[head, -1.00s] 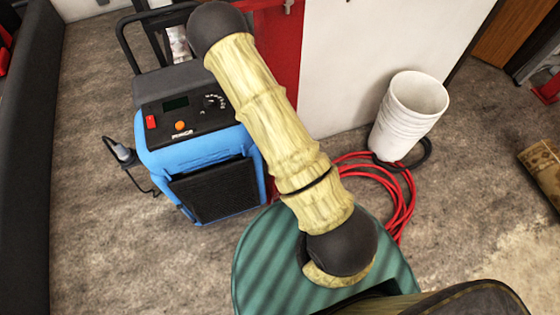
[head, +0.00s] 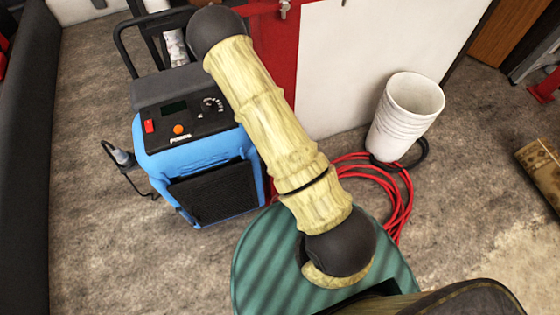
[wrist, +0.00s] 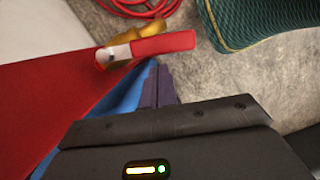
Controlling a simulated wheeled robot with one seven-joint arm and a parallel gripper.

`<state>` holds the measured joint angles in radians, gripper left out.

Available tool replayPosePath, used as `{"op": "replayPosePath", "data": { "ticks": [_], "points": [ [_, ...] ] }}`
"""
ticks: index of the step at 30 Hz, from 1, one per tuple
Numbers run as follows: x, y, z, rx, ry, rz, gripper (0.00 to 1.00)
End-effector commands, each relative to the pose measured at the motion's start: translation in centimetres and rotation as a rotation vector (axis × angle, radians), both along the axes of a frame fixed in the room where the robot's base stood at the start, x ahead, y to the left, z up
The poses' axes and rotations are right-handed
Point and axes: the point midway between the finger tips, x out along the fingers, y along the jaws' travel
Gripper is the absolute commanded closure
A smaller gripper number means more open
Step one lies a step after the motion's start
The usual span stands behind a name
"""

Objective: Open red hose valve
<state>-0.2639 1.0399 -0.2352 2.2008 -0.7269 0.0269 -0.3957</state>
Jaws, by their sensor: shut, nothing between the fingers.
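The hose valve shows in the wrist view, with a brass body (wrist: 120,52) and a red lever handle (wrist: 165,44). The handle sticks out to the right from the body, roughly level in the picture. My gripper (wrist: 158,72) has its dark purple fingers together and empty. Its tips are just below the handle in the picture; I cannot tell whether they touch it. In the head view my arm crosses the middle, and my gripper and the red handle do not show there. A small metal fitting (head: 285,9) sits on the red panel at the top.
A red panel (head: 270,50) stands beside a white wall (head: 370,50). A blue machine (head: 195,150) stands left of my arm. A coiled red hose (head: 400,205) lies by stacked white buckets (head: 405,115). Carpet (head: 95,230) is clear at the left front.

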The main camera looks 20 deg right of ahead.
Motion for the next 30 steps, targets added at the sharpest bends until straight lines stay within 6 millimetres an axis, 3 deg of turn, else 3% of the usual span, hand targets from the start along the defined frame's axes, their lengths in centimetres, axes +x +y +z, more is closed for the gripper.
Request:
{"op": "replayPosePath", "data": {
  "ticks": [14,30],
  "points": [
    [0.1,0.1,0.7,0.000,0.000,0.000,1.00],
    [0.5,1.6,7.4,0.000,0.001,-0.001,1.00]
  ]
}}
